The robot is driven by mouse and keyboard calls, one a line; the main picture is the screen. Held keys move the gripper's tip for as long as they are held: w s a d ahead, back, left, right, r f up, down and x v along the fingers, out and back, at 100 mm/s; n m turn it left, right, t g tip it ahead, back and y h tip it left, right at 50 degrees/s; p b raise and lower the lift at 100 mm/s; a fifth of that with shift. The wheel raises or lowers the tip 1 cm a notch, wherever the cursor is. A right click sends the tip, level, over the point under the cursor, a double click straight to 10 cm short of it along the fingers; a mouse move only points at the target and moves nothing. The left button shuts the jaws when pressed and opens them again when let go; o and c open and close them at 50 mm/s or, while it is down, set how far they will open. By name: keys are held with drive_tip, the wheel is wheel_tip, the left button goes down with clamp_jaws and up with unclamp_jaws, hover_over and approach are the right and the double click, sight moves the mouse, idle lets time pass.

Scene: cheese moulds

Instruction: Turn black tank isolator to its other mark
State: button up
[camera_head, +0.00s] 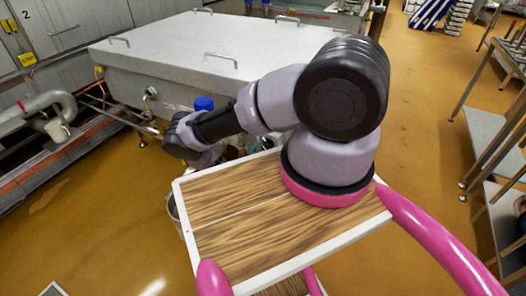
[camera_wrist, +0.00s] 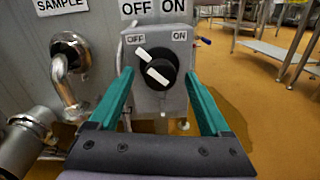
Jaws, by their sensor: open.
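The black tank isolator knob (camera_wrist: 157,66) is in the wrist view, on the front of a grey box (camera_wrist: 178,98). A white bar on the knob slants from upper left to lower right, its upper end toward the small OFF label (camera_wrist: 135,39). The small ON label (camera_wrist: 179,36) is at the upper right. My gripper (camera_wrist: 158,74) is open, its green fingers on either side of the knob. A gap shows between each finger and the knob, though depth is hard to judge. The isolator cannot be made out in the head view.
In the wrist view, a larger OFF/ON sign (camera_wrist: 154,8) is above the box. A steel pipe elbow (camera_wrist: 68,75) under a SAMPLE sign (camera_wrist: 61,5) is to the left. In the head view, a large lidded steel tank (camera_head: 180,48) stands beyond my arm.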

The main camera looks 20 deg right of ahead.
drive_tip(key=shift+d, duration=0.15)
clamp_jaws()
drive_tip(key=shift+m, duration=0.4)
drive_tip(key=m, duration=0.3)
drive_tip(key=shift+m, duration=0.4)
drive_tip(key=m, duration=0.4)
drive_tip(key=shift+y, duration=0.3)
drive_tip(key=m, duration=0.8)
drive_tip(key=shift+s+f+m, duration=0.1)
drive_tip(key=shift+m, duration=0.2)
